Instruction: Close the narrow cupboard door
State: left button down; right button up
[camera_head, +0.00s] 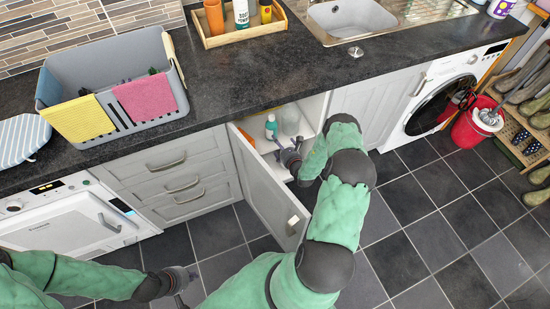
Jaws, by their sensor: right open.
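The narrow cupboard door (262,190) is grey and stands wide open, swung out from the cabinet front under the counter, with a pale handle (292,221) near its free end. The open cupboard (313,110) shows a teal-capped bottle (271,126) and a clear rounded item inside. My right gripper (290,158) is open at the cupboard opening, on the inner side of the door. I cannot tell whether it touches the door. My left gripper (187,282) is low over the floor, left of the door, apart from it; its jaws are too small to read.
Drawers (175,180) and a white dishwasher (75,215) are left of the door. A washing machine (440,100) and red bucket (475,130) are at the right. The counter holds a grey basket (110,75) and wooden tray (240,30). The right floor tiles are clear.

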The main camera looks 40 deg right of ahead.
aim_at(287, 220)
jog(key=k+z, duration=0.15)
jog(key=z, duration=0.5)
jog(key=i+j+z, duration=0.1)
jog(key=z, duration=0.45)
jog(key=k+l, duration=0.1)
